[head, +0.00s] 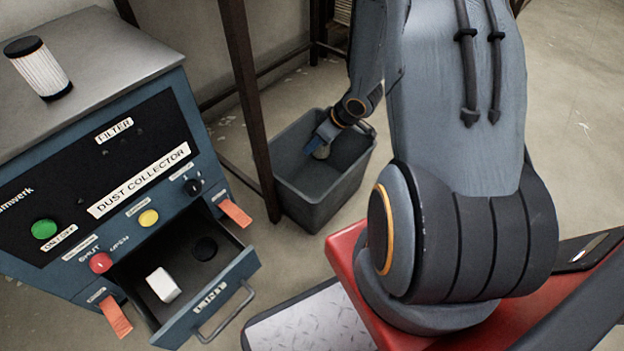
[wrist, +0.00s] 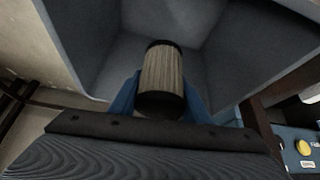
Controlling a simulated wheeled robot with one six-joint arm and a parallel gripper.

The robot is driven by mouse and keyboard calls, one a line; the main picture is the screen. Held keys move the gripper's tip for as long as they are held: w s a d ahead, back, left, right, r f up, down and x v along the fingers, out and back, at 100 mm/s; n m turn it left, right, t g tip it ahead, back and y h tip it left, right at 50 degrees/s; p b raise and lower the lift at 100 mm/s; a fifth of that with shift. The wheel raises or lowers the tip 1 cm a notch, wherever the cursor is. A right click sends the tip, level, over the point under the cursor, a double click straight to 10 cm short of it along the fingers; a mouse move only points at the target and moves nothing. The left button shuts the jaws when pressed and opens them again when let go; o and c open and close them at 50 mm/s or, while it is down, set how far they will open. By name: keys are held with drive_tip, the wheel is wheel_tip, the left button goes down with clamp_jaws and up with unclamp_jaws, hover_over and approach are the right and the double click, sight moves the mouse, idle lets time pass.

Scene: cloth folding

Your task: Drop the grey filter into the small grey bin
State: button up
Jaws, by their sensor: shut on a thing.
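The grey filter (wrist: 162,75), a pleated cylinder with black end caps, is held between the blue fingers of my gripper (wrist: 160,95) in the wrist view. The grey bin (head: 325,192) stands on the floor beside the dust collector. In the head view my gripper (head: 318,146) is over the bin's opening, pointing down into it, and the filter (head: 322,152) shows only as a small pale shape. The bin's inner walls (wrist: 225,60) surround the filter in the wrist view. I cannot tell how far the filter is above the bin's floor.
The blue dust collector (head: 130,190) stands at left with a white pleated filter (head: 38,68) on top. Its drawer (head: 215,300) is open and holds a white block (head: 162,284) and a black round thing (head: 204,248). A dark post (head: 250,110) rises close beside the bin.

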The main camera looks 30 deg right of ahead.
drive_tip(key=shift+f+b, duration=0.35)
drive_tip(key=shift+f, duration=0.1)
drive_tip(key=o, duration=1.1)
drive_tip(key=shift+r, duration=0.1)
drive_tip(key=shift+p+v, duration=2.2)
drive_tip(key=shift+v, duration=1.65)
